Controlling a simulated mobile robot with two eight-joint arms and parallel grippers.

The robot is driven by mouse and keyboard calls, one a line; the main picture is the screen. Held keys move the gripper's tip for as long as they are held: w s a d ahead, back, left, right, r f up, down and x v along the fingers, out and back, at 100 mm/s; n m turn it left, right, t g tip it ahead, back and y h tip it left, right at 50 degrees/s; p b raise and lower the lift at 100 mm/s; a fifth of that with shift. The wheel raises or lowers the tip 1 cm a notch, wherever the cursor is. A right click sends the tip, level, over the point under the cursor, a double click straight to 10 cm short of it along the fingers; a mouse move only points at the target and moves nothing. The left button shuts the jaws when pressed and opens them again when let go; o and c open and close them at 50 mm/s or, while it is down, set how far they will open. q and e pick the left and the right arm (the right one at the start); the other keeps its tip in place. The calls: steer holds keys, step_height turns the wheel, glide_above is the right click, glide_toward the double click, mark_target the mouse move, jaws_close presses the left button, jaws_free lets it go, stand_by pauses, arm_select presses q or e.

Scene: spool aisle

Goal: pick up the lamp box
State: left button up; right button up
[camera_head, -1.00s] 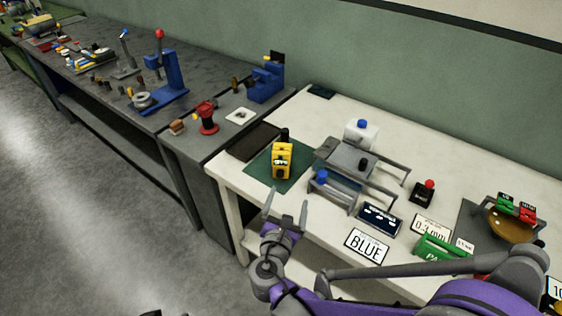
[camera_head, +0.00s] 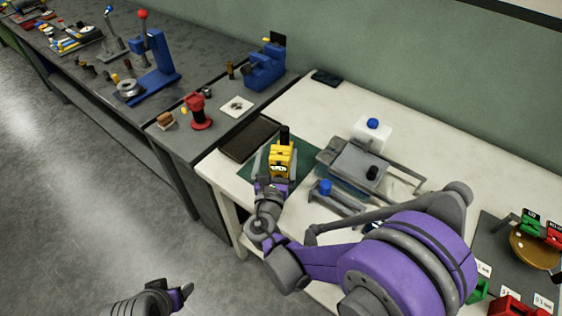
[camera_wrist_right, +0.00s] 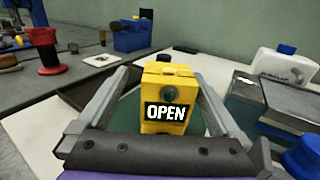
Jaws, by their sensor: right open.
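The lamp box looks to be the yellow box (camera_head: 281,156) with a black top piece, upright on the green mat (camera_head: 302,172) on the white table. In the right wrist view the yellow box (camera_wrist_right: 168,86) shows a round dark green lens and an OPEN label. My right gripper (camera_head: 276,164) is open, with one finger on each side of the box; it also shows in the right wrist view (camera_wrist_right: 162,78). Small gaps seem to show beside the box. My left gripper (camera_head: 183,292) is low at the left, above the floor, its jaws unclear.
A dark tray (camera_head: 249,139) lies just left of the mat. A grey fixture (camera_head: 352,164) with a blue-knobbed block (camera_head: 338,198) stands close on the right. A white bottle (camera_head: 371,133) is behind it. A grey bench (camera_head: 200,70) with tools adjoins at left.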

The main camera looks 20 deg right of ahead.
mark_target(282, 142)
steer(key=shift+w+d+r, duration=0.1)
steer(key=shift+w+d, duration=0.3)
steer(key=shift+w, duration=0.15)
steer(key=x, duration=0.4)
steer(key=shift+d+p, duration=0.25)
steer(key=shift+p, duration=0.05)
jaws_close()
steer(key=shift+r, duration=0.1)
